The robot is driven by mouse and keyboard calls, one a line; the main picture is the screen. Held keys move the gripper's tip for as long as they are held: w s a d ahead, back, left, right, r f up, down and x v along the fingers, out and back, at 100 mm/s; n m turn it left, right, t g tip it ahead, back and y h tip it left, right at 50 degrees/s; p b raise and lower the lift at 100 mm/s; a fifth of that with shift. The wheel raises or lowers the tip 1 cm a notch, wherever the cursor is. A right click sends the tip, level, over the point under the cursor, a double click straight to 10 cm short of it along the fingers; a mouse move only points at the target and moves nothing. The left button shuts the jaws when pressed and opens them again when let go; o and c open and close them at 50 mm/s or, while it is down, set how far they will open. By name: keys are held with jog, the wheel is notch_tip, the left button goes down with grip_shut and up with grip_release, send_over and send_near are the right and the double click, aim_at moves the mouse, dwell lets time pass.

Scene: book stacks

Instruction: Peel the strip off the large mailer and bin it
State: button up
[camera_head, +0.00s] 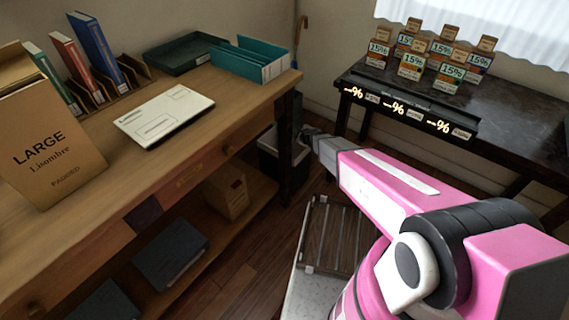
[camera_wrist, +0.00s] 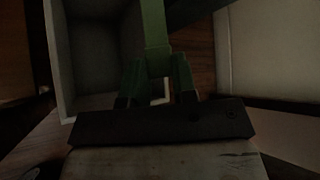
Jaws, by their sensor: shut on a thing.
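My gripper (camera_head: 308,135) is past the right end of the wooden desk, low over the floor gap. In the wrist view my gripper (camera_wrist: 158,82) is shut on a narrow green strip (camera_wrist: 155,28), which stretches away from the fingers. An open box-like bin (camera_wrist: 58,60) with pale walls is just left of the strip; a dark bin shape (camera_head: 275,163) shows beside the desk leg in the head view. A flat white mailer (camera_head: 165,112) with printed panels lies on the desk.
Books (camera_head: 95,50) stand in a rack at the desk's back, near a dark green tray (camera_head: 185,53) and a teal holder (camera_head: 250,62). A black table (camera_head: 510,110) with price-tagged goods stands at right. Dark boxes sit on the desk's lower shelf.

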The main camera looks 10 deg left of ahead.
jog(key=shift+f, duration=0.55)
jog(key=o, duration=0.8)
jog(key=v, duration=1)
jog(key=shift+s+d+r, duration=0.25)
